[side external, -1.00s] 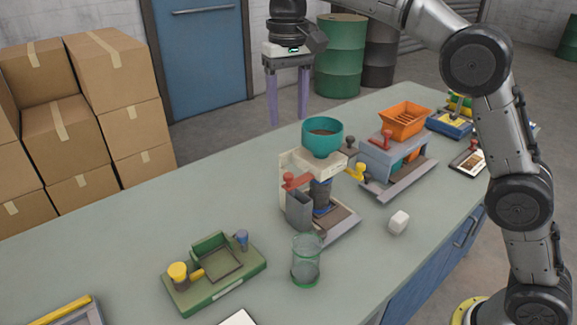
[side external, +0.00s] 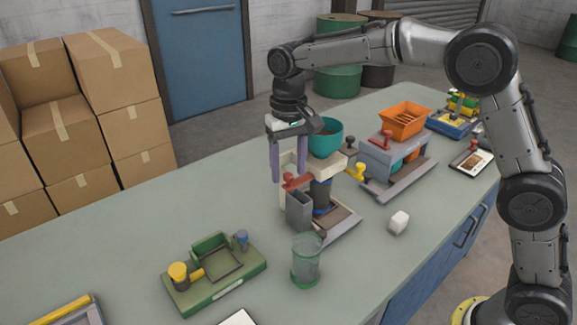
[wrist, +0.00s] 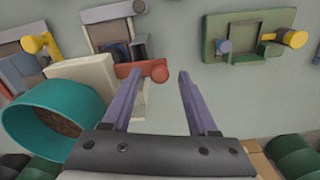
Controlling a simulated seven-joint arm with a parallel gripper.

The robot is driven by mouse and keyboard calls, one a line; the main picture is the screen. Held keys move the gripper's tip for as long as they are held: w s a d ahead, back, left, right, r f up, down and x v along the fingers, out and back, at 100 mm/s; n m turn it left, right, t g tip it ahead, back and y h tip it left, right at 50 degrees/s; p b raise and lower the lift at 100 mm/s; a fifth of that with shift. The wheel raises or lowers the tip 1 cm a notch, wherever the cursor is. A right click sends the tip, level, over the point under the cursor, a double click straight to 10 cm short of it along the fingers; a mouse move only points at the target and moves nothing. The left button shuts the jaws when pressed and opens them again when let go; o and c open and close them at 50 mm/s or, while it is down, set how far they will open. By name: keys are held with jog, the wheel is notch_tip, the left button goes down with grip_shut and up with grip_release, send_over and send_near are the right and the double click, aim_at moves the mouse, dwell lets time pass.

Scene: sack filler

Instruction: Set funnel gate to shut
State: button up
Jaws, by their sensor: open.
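A sack filler stands mid-bench with a teal funnel (side external: 327,140) on a cream body; the funnel also shows in the wrist view (wrist: 50,118). A red handle (side external: 297,182) sticks out from the filler's front-left, above a grey chute (side external: 299,212). In the wrist view the red handle (wrist: 159,73) lies near my fingertips. A yellow knob (side external: 357,172) sits to the filler's right. My gripper (side external: 288,181) is open and empty, pointing down beside the funnel. Its two purple fingers (wrist: 160,78) are apart. I cannot tell whether the gate is open or shut.
A grey machine with an orange hopper (side external: 404,120) stands to the right. A green fixture (side external: 214,273) sits at the left.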

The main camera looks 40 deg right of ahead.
grip_shut()
dwell(0.3)
dwell(1.1)
